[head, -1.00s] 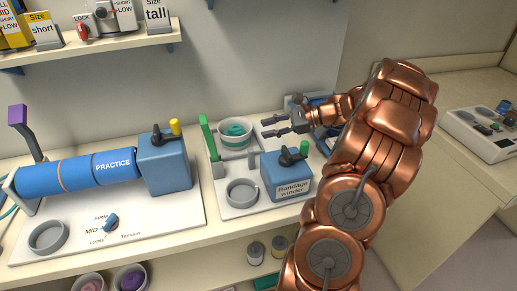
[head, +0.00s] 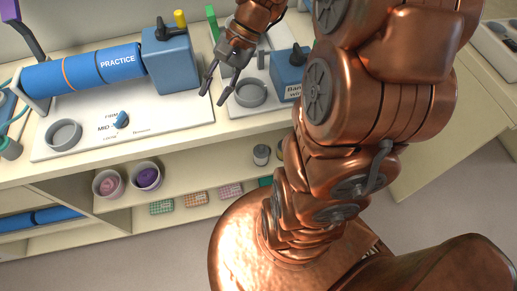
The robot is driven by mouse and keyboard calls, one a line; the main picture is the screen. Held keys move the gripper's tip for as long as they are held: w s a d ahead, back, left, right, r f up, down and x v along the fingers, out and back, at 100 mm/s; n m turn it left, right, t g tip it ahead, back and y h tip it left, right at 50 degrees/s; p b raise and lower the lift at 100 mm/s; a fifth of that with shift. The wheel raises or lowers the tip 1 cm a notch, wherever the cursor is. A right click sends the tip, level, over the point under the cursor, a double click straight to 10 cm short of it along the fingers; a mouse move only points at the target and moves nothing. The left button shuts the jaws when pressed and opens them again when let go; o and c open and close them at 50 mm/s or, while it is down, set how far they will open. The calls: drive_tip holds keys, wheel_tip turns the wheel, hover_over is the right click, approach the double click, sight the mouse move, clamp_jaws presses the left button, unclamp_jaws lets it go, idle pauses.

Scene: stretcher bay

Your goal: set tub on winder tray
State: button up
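The winder tray (head: 270,108) is white and stands on the counter, partly hidden by my arm. It carries a grey ring holder (head: 251,94), which looks empty, and a blue winder box (head: 290,68) with a black knob. Two tubs sit on the shelf below the counter: one with a pink roll (head: 108,184) and one with a purple roll (head: 148,177). The tub with teal contents seen earlier on the tray's back part is not visible now. My gripper (head: 212,97) is open and empty, pointing down by the tray's left side, above the lower tubs.
A white board (head: 80,108) left of the tray holds a blue PRACTICE roller (head: 115,64), a blue box (head: 172,65), a ring and a dial (head: 121,119). Small jars (head: 261,154) and coloured packs (head: 196,199) are on the shelf. The counter edge overhangs it.

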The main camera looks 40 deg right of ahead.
drive_tip(key=s+a+f+n+g+h, duration=0.1)
drive_tip(key=s+n+h, duration=0.6)
drive_tip(key=s, duration=1)
drive_tip(key=f+n, duration=0.1)
drive_tip(key=n, duration=0.2)
drive_tip(key=shift+s+a+n+g+h, duration=0.2)
drive_tip(key=shift+s+n+g+h, duration=0.05)
drive_tip(key=shift+n+g+h, duration=0.05)
drive_tip(key=shift+d, duration=0.1)
